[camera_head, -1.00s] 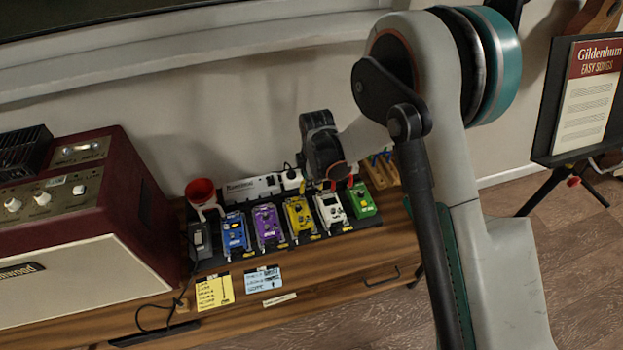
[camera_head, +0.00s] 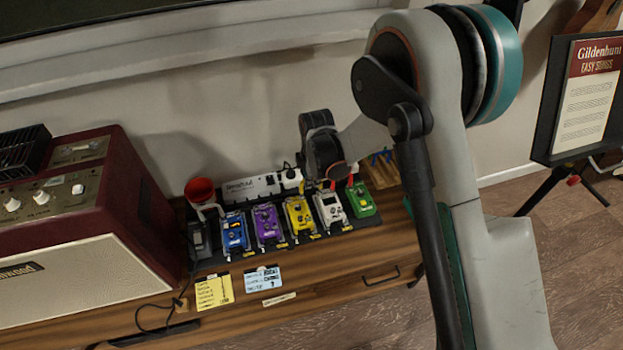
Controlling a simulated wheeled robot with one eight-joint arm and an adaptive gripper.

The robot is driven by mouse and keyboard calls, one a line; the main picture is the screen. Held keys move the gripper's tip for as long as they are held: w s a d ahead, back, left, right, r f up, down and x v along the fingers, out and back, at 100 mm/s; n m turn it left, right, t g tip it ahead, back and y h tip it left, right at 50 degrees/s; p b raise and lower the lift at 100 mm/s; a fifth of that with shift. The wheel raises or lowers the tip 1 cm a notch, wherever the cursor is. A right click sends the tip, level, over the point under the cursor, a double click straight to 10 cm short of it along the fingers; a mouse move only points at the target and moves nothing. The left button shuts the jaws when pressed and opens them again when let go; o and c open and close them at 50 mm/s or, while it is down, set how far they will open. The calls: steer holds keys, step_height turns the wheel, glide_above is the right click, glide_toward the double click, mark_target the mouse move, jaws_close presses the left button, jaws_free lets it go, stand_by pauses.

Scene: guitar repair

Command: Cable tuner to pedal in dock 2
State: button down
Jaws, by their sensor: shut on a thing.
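A row of small pedals stands on the dark pedalboard (camera_head: 290,247): a blue pedal (camera_head: 235,234), a purple pedal (camera_head: 267,226), a yellow pedal (camera_head: 299,216), a white pedal (camera_head: 330,208) and a green pedal (camera_head: 362,201). I cannot read which one is the tuner or the dock numbers. My gripper (camera_head: 337,181) is low behind the white pedal, close to its back edge. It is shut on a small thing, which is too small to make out. Small red bits show on both sides of its tip. My wrist hides part of the area behind.
A white power strip (camera_head: 255,186) lies behind the pedals. A red cup-shaped thing (camera_head: 200,190) and a dark pedal (camera_head: 198,238) stand at the left, beside the amplifier (camera_head: 70,235). Yellow (camera_head: 214,291) and blue (camera_head: 263,278) notes lie in front. The wooden top (camera_head: 392,240) is clear at right.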

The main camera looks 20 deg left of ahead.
steer(key=shift+f, duration=1.05)
stand_by(0.4)
steer(key=c, duration=1.7)
jaws_free()
steer(key=shift+o, duration=0.6)
steer(key=o, duration=0.3)
steer(key=shift+o, duration=0.2)
steer(key=shift+r, duration=0.15)
steer(key=shift+r+p, duration=2)
steer(key=shift+r, duration=1.85)
